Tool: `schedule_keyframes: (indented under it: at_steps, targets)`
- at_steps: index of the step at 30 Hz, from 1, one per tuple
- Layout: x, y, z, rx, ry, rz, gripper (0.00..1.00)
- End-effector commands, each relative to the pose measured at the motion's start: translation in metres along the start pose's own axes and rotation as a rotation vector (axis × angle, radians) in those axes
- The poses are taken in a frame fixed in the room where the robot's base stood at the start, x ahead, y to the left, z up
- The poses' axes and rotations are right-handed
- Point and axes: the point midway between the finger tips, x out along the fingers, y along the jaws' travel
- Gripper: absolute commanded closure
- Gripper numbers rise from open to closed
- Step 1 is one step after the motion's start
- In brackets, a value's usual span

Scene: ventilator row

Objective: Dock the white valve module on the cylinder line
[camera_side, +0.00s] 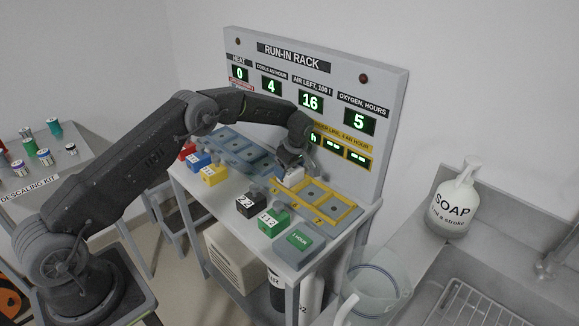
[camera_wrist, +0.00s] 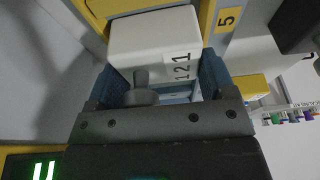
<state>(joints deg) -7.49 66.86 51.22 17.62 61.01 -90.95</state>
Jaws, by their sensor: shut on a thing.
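The white valve module (camera_wrist: 150,42) fills the top middle of the wrist view, with a label reading 1 2 1 on its face. My gripper (camera_wrist: 157,78) is shut on it, a blue finger at each side. In the side view the white module (camera_side: 293,176) is under my gripper (camera_side: 288,168), at the left end of the yellow-framed row of bays (camera_side: 322,219). I cannot tell whether it touches the bay. A yellow label strip (camera_side: 343,141) on the panel above has displays reading h and dashes.
Blue-grey bays (camera_side: 215,143) lie left of the yellow row. Red (camera_side: 187,151), yellow (camera_side: 214,175), black (camera_side: 250,205) and green (camera_side: 273,221) blocks stand along the bench front, with a blue one. The rack panel (camera_side: 385,95) rises behind. A sink and soap bottle (camera_side: 453,207) are at right.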

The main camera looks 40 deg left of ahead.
Motion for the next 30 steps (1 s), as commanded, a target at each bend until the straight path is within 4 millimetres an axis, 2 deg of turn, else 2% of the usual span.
schedule_keyframes:
  at_steps: [1,2,9,16,20,23,30]
  targets:
    - [0.0,0.001,0.0,-0.001,0.0,0.002,0.57]
    - [0.001,0.001,0.0,-0.001,0.0,0.002,0.23]
    - [0.001,0.0,0.0,0.0,0.0,0.001,0.0]
    - [0.001,0.0,0.001,0.0,0.0,-0.001,0.0]
    - [-0.008,0.0,0.001,0.001,0.0,0.0,0.0]
    - [-0.024,0.001,0.001,0.001,0.001,0.003,0.0]
    - [-0.079,0.001,0.001,0.0,0.001,0.005,0.0]
